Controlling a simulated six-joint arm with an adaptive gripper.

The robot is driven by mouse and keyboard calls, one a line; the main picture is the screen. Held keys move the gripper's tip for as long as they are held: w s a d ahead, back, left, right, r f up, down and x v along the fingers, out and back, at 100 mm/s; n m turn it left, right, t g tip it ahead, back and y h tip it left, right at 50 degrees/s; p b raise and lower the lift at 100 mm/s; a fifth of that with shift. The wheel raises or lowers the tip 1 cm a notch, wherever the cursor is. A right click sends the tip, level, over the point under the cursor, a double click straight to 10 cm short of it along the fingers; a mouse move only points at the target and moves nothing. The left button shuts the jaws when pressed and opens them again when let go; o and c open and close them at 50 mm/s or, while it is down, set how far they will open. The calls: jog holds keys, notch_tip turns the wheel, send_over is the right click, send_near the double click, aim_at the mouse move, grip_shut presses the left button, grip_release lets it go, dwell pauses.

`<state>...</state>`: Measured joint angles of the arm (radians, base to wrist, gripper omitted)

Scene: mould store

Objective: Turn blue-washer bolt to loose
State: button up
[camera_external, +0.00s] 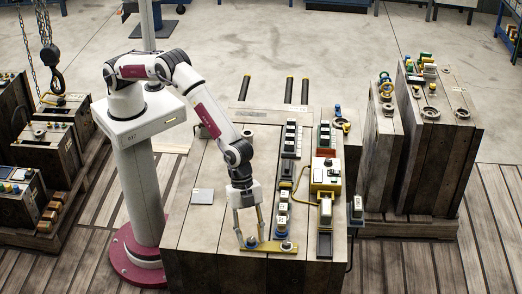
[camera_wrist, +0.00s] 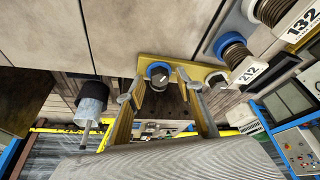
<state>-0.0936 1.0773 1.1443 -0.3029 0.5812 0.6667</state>
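The blue-washer bolt (camera_wrist: 158,72) has a dark hex head on a blue ring and sits on a yellow bar (camera_wrist: 185,63). In the external view the bolt (camera_external: 252,242) is small, at the left part of the yellow bar (camera_external: 269,247) near the block's front edge. My gripper (camera_external: 249,235) points down over it. In the wrist view my gripper (camera_wrist: 160,86) is open, with one fingertip on each side of the bolt head. Gaps show beside the head; contact cannot be told. A second bolt (camera_wrist: 217,80) sits at the bar's other end.
Bolts with number tags, including 212 (camera_wrist: 250,70) and 132 (camera_wrist: 302,25), stand close beside the bar. A row of blocks (camera_external: 283,210) and a yellow control box (camera_external: 325,175) lie to the right. The left part of the block top (camera_external: 200,225) is largely clear.

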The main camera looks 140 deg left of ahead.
grip_shut()
jog(key=shift+n+y, duration=0.4)
jog(key=shift+n, duration=0.5)
jog(key=shift+d+n+y, duration=0.1)
jog(key=shift+n+y, duration=0.3)
jog(key=shift+n, duration=0.7)
jog(key=shift+s+d+f+n+y, duration=0.1)
jog(key=shift+n+y, duration=0.25)
jog(key=shift+n, duration=0.6)
jog(key=shift+d+n+y, duration=0.1)
jog(key=shift+n+y, duration=0.25)
jog(key=shift+n, duration=0.6)
jog(key=shift+n+g+y, duration=0.5)
jog(key=shift+n+y, duration=0.2)
jog(key=shift+n, duration=1.2)
jog(key=shift+d+f+n+g+y, duration=0.1)
jog(key=shift+n+g+y, duration=0.35)
jog(key=shift+n, duration=1.45)
